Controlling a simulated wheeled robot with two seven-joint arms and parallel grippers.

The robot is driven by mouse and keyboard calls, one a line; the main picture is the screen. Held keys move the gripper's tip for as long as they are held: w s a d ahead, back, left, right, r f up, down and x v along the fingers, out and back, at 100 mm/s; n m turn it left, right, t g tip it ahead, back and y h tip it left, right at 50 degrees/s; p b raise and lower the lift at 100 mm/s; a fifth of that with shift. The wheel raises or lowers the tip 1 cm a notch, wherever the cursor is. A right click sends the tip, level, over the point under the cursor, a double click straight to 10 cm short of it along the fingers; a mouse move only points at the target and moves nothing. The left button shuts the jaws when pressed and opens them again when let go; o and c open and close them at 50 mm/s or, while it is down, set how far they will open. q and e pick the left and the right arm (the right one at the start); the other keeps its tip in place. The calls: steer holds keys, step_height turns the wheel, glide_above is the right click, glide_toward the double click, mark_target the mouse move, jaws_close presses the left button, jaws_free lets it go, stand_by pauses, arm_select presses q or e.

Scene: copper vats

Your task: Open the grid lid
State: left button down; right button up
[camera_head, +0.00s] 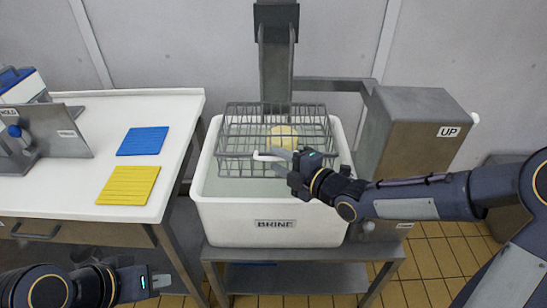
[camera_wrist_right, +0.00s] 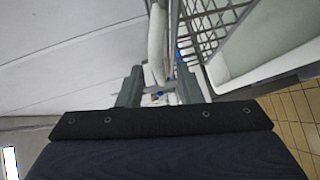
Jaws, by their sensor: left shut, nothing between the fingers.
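The wire grid basket with its grid lid (camera_head: 245,135) sits in the white brine vat (camera_head: 215,205), and the lid looks closed. A pale yellow block (camera_head: 283,137) shows through the mesh. A white bar handle (camera_head: 265,156) is at the lid's front edge. My right gripper (camera_head: 292,164) is at this handle. In the right wrist view its fingers (camera_wrist_right: 160,82) stand apart, with the white handle (camera_wrist_right: 158,45) between or just beyond the tips; contact is unclear. The grid (camera_wrist_right: 208,25) shows beside it. My left gripper (camera_head: 150,282) is shut and empty, low at the left.
A grey box marked UP (camera_head: 415,130) stands right of the vat. A white table (camera_head: 95,180) on the left carries a blue mat (camera_head: 143,141), a yellow mat (camera_head: 128,185) and a metal stand (camera_head: 60,133). A grey column (camera_head: 275,70) rises behind the basket.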

steer(key=shift+x, duration=0.95)
steer(key=shift+c, duration=0.3)
jaws_close()
